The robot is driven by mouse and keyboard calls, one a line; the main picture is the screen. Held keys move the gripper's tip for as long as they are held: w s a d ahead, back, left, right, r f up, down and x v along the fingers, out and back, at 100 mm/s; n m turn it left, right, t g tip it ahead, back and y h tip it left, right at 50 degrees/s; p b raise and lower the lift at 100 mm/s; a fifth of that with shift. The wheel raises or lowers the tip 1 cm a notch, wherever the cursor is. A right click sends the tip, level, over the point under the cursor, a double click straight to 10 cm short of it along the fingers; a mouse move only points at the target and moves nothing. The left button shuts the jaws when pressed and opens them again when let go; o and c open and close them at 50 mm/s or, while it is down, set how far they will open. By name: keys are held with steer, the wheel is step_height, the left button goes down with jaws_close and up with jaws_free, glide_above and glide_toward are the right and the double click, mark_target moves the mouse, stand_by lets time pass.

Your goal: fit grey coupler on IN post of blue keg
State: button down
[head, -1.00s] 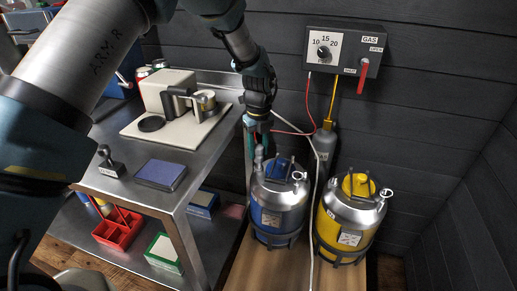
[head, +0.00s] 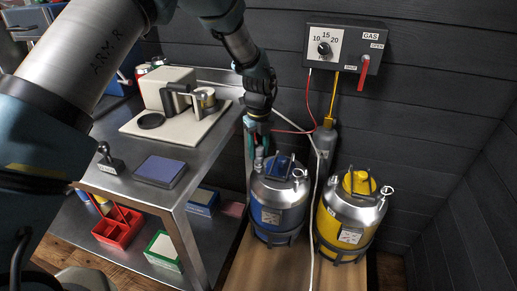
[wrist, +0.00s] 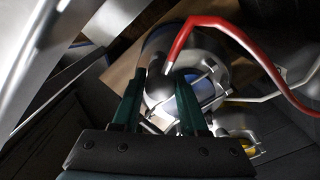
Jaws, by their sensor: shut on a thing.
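My gripper (head: 257,136) is above the left side of that top, pointing down. In the wrist view, my gripper (wrist: 161,80) is shut on the grey coupler (wrist: 159,89), a rounded piece with a red hose (wrist: 225,25) running off it. In the head view, the coupler (head: 259,153) is small below the fingers, near the keg's left rim. The IN post is hidden, and I cannot tell whether the coupler touches it.
A yellow keg (head: 345,220) stands close on the right. A pale hose (head: 316,195) hangs between the kegs. A grey cylinder (head: 325,143) stands behind, under the gas panel (head: 343,50). A steel bench (head: 215,135) is close on the left.

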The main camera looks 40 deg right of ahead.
steer(key=shift+f, duration=0.65)
stand_by(1.0)
jaws_free()
stand_by(0.6)
steer(key=shift+r, duration=0.1)
steer(key=shift+r+p, duration=2.3)
steer(key=shift+r, duration=1.15)
